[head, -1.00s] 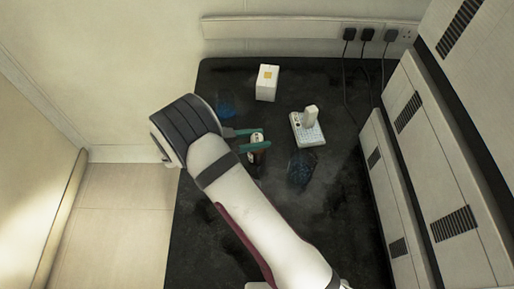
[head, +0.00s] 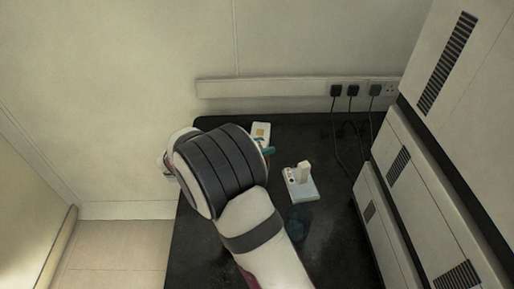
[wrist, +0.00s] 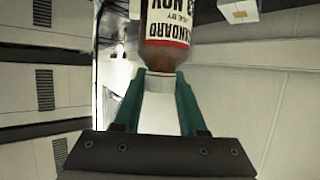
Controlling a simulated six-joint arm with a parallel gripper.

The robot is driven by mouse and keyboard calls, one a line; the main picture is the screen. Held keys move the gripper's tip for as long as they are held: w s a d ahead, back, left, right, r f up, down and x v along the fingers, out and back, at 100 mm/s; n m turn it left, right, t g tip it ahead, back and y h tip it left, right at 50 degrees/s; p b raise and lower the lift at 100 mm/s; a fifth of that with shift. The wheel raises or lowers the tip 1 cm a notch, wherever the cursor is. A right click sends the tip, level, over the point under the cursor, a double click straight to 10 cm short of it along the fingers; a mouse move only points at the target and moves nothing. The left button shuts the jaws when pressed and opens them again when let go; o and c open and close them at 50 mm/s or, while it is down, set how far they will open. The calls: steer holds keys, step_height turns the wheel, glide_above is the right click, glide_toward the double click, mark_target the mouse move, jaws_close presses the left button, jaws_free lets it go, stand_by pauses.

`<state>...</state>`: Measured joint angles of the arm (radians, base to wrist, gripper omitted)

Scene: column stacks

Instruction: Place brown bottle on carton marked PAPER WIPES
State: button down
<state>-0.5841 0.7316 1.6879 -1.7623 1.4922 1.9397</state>
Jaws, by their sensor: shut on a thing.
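My gripper (wrist: 161,85) is shut on the white cap of the brown bottle (wrist: 164,22), its teal fingers on either side. The bottle has a white label with red and black print. In the head view my wrist hides the bottle, and only a bit of a teal finger (head: 268,150) shows. A white carton (head: 261,129) with a yellow-orange patch stands at the back of the bench, partly behind my arm; its wording is too small to read. What looks like the same carton shows at the top right of the wrist view (wrist: 238,10).
A white device (head: 301,189) with an upright block stands on the dark bench right of my gripper. A bluish see-through object (head: 297,217) is in front of it. Tall cabinets (head: 420,160) line the right side; plugs and cables (head: 353,91) hang at the back wall.

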steer(key=w+d+r+n+t+y, duration=0.5)
steer(key=w+d+r+n+y, duration=0.1)
steer(key=w+d, duration=0.65)
steer(key=w+a+f, duration=0.5)
steer(key=a+f, duration=0.5)
steer(key=a, duration=0.1)
steer(key=shift+w+f, duration=0.25)
steer(key=shift+f, duration=0.05)
steer(key=shift+a+f, duration=0.1)
steer(key=shift+f, duration=0.05)
steer(key=shift+c, duration=2.3)
jaws_free()
